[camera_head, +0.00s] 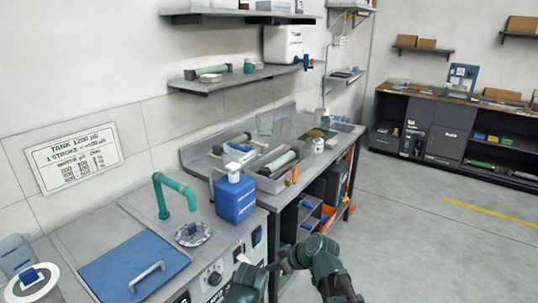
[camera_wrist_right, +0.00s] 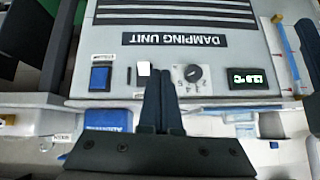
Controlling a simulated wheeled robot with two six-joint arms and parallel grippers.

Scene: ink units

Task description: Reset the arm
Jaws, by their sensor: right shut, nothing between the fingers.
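My right gripper (camera_wrist_right: 160,78) is shut and empty in the right wrist view. Its dark fingers point at the front panel of the damping unit (camera_wrist_right: 105,42), which appears upside down. The fingertips are close to a small white switch (camera_wrist_right: 144,69); I cannot tell if they touch it. A blue rocker switch (camera_wrist_right: 100,77), a round knob (camera_wrist_right: 193,76) and a lit green display (camera_wrist_right: 254,79) sit on the same panel. In the head view my right arm reaches in from the bottom, in front of the panel. My left gripper does not show.
On the bench in the head view are a blue bottle (camera_head: 235,198), a teal tap (camera_head: 160,195), a blue lid with a handle (camera_head: 112,262) and a grey tray (camera_head: 265,182). Shelves hang on the wall above. The floor (camera_head: 430,240) to the right is clear.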

